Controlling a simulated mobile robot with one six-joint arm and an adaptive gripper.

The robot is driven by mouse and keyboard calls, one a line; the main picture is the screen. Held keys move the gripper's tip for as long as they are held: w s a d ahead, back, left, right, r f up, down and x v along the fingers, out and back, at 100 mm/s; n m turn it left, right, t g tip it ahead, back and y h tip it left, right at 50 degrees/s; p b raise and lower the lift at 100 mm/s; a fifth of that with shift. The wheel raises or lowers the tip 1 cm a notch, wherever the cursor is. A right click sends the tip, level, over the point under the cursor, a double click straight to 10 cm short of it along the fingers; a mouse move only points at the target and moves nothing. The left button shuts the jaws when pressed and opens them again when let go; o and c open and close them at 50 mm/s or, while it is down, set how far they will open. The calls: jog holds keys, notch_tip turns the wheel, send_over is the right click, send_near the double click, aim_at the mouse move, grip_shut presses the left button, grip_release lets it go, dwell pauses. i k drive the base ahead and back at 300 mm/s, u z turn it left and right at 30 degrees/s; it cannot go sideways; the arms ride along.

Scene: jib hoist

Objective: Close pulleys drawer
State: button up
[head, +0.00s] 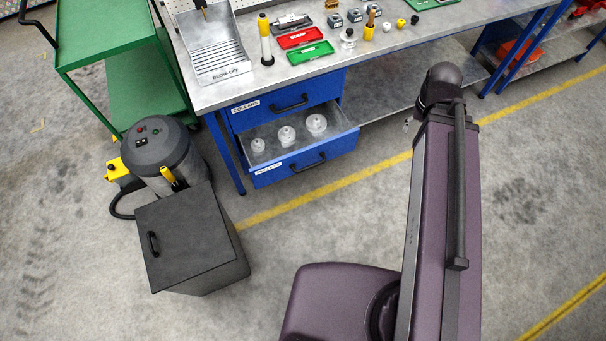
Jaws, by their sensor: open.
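The pulleys drawer (300,169) is the lower blue drawer under the workbench. It is pulled out and stands open, with a dark handle on its blue front and a white label at the left that is hard to read. Several pale, round pulleys (286,136) stand inside it. The drawer above, labelled COLLARS (287,107), looks shut. My arm rises at the right of the head view, and its dark end lies to the right of the open drawer and apart from it. I cannot make out my gripper's fingers.
A dark grey box (186,238) and a grey canister vacuum (157,155) stand left of the drawer. A green cart (115,40) is at the upper left. The workbench top (365,48) carries trays and small parts. Floor before the drawer is clear.

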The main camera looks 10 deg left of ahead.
aim_at(279, 160)
jog(key=z, duration=0.25)
jog(key=k, duration=0.2)
jog(key=u, duration=0.95)
jog(key=i, duration=0.95)
jog(key=z, duration=0.2)
